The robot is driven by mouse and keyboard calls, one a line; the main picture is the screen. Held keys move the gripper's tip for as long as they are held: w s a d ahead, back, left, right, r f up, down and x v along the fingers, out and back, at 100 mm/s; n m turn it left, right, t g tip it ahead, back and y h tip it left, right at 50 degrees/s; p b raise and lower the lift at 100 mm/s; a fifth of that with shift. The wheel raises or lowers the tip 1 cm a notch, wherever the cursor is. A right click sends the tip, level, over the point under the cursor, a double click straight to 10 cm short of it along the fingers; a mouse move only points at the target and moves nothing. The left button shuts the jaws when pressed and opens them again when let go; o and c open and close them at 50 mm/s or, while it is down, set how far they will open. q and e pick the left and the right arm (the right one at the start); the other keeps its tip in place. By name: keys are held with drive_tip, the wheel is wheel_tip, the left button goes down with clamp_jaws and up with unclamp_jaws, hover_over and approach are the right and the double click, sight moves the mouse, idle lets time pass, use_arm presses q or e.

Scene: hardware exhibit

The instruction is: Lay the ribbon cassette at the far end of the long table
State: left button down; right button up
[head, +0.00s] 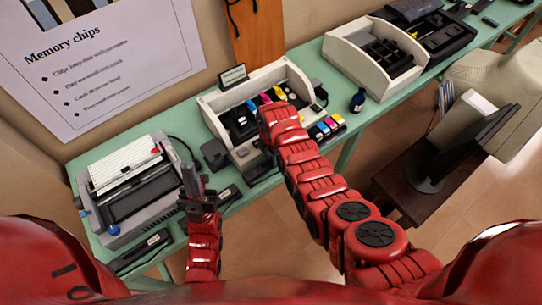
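The long green table (180,125) runs from the lower left to the upper right. I cannot tell for sure which dark item is the ribbon cassette; a flat dark case (215,153) lies between the printer and the cream tray. My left gripper (194,182) is dark and stands at the table's front edge, just right of the printer; its finger gap is unclear. My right arm reaches over the cream tray (214,112) of colored cartridges. Its red wrist hides my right gripper.
A grey printer (130,188) fills the table's near left end. A monitor (465,140) stands on a low brown stand.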

drive_tip(key=shift+r, duration=0.8)
wheel_tip(320, 180, up, 7)
drive_tip(key=b, duration=0.2)
drive_tip(key=shift+w+r+b, duration=0.1)
drive_tip(key=shift+b, duration=0.2)
wheel_tip(320, 180, up, 4)
drive_tip(key=p, duration=0.3)
drive_tip(key=shift+f, duration=0.2)
drive_tip(key=shift+f, duration=0.1)
